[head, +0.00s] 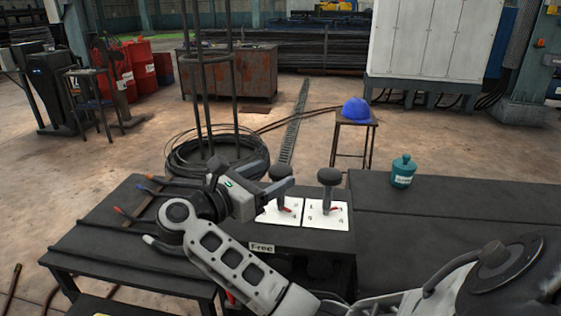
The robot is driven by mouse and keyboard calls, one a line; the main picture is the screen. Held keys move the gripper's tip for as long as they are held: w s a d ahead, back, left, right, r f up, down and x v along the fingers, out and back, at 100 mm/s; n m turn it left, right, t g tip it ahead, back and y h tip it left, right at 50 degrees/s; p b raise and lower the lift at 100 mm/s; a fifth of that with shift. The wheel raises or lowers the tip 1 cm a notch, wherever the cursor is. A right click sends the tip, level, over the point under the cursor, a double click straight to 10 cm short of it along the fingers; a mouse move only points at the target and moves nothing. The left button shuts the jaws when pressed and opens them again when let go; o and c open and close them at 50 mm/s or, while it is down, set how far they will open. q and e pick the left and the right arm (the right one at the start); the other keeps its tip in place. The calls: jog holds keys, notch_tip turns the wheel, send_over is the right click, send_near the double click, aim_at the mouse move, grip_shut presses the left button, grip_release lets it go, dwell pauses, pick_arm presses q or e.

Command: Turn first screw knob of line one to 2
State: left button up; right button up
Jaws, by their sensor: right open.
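Two dark screw knobs with grey stems stand upright on white plates with small markings and red pointers. The left knob (281,173) is on the left plate (290,217), and the right knob (328,176) is on the right plate (338,221). The numbers on the plates are too small to read. My right gripper (283,186) is open, its fingers pointing right at the left knob, just under its top. The fingers and wrist hide part of that knob and plate. I cannot tell whether the fingers touch it. My left gripper is not in view.
The dark table (120,235) holds tools with red and blue handles (141,199) at left and a "Free" label (262,247) in front. A teal canister (403,172) stands on the right bench (450,205). Wire coils (190,160) lie behind. A blue helmet (356,110) rests on a stool.

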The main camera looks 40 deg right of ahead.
jog(key=d, duration=0.2)
jog(key=shift+d+p, duration=0.3)
jog(key=shift+d, duration=0.5)
jog(key=c, duration=1)
jog(key=shift+o, duration=0.2)
jog(key=shift+f, duration=0.1)
